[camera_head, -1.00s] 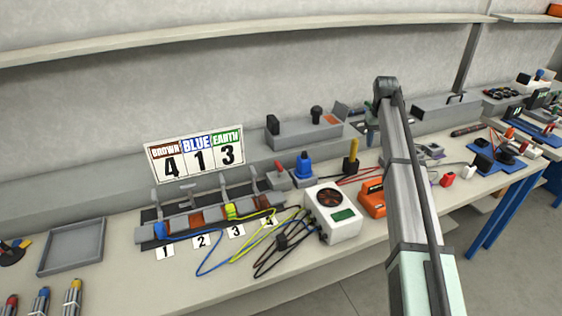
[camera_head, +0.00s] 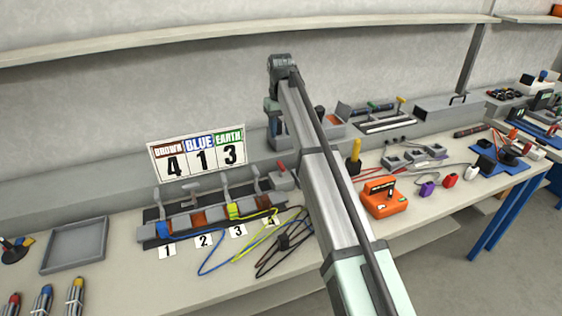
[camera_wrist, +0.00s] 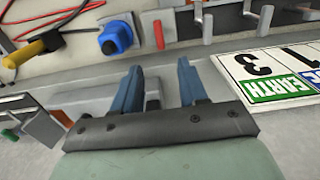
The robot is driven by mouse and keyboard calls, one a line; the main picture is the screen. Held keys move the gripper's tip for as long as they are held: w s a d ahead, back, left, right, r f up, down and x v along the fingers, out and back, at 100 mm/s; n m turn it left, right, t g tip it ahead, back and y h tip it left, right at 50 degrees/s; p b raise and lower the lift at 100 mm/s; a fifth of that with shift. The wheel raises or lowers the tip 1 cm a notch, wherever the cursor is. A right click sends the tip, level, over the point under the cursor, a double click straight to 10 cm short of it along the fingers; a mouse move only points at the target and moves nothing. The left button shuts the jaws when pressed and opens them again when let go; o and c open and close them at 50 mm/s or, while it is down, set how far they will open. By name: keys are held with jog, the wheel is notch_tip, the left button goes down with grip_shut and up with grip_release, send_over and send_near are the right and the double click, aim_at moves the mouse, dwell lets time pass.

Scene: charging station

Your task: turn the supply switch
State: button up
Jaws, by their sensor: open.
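No label marks the supply switch, so I cannot tell for certain which part it is. A small grey box with a red lever (camera_head: 282,177) stands right of the terminal row; the red lever also shows in the wrist view (camera_wrist: 159,33). Beside it in the wrist view is a blue knob (camera_wrist: 115,37) on a grey base; my arm hides it in the head view. My gripper (camera_wrist: 157,70) is open and empty, its blue-grey fingers apart. The red lever shows beyond the gap between the fingertips, apparently untouched. In the head view the gripper hangs near the back ledge.
The terminal row (camera_head: 180,228) with upright levers and wires lies left, below the number sign (camera_head: 197,152). A yellow-handled black part (camera_head: 354,158) and an orange meter (camera_head: 383,197) stand right of my arm. An empty grey tray (camera_head: 75,245) is at the left.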

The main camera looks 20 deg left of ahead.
aim_at(281, 164)
notch_tip(281, 164, down, 13)
jog(key=shift+f, duration=0.1)
dwell(0.4)
grip_shut()
dwell(0.4)
